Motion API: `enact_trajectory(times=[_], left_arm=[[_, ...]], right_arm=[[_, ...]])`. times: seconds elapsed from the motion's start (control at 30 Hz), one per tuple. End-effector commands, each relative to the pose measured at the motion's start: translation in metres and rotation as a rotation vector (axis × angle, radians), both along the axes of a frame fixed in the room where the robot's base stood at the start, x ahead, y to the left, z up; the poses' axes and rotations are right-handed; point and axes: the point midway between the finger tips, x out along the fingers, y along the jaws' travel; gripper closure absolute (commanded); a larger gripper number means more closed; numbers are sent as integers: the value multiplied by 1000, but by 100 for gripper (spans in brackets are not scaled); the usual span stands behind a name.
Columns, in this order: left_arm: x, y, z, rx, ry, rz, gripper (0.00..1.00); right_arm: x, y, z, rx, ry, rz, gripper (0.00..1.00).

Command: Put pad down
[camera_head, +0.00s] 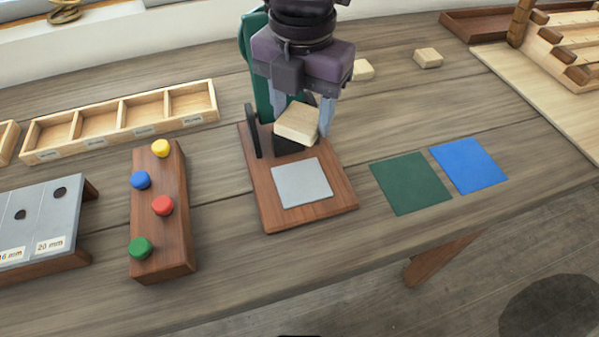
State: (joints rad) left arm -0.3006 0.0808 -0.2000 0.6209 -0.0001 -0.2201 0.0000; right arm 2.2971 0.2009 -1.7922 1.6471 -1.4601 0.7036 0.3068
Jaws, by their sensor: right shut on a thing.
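My right gripper (295,110) comes down from the top of the view and is shut on a light wooden pad (298,121). The pad is tilted, above the back part of a brown wooden board (264,198). A black part shows just below the pad; I cannot tell whether it belongs to the pad or the board. A light grey square (302,183) lies on the front of the board. A black upright (253,131) stands at the board's back left, and a green upright (262,85) is partly hidden behind the gripper. My left gripper is not in view.
A dark green square (410,183) and a blue square (468,165) lie to the right. A block with coloured knobs (165,240) stands to the left, near a compartment tray (120,122) and a grey-topped hole gauge (40,225). Two small wooden blocks (428,58) lie behind.

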Motion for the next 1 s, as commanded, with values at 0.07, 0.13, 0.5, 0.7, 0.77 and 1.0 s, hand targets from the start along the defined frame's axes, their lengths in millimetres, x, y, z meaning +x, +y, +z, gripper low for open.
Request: enact_trajectory(times=[0.07,0.13,0.5,0.7,0.77,1.0], left_arm=[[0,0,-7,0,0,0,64],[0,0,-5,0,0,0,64],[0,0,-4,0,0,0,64],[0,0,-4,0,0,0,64],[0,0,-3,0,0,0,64],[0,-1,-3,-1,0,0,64]], right_arm=[[-1,0,-26,1,7,1,70],[-1,-1,-42,-2,3,1,70],[0,0,-90,0,-1,1,70],[-1,-1,-116,-4,2,2,70],[-1,0,-125,-2,2,3,70],[0,0,-131,0,-1,1,70]])
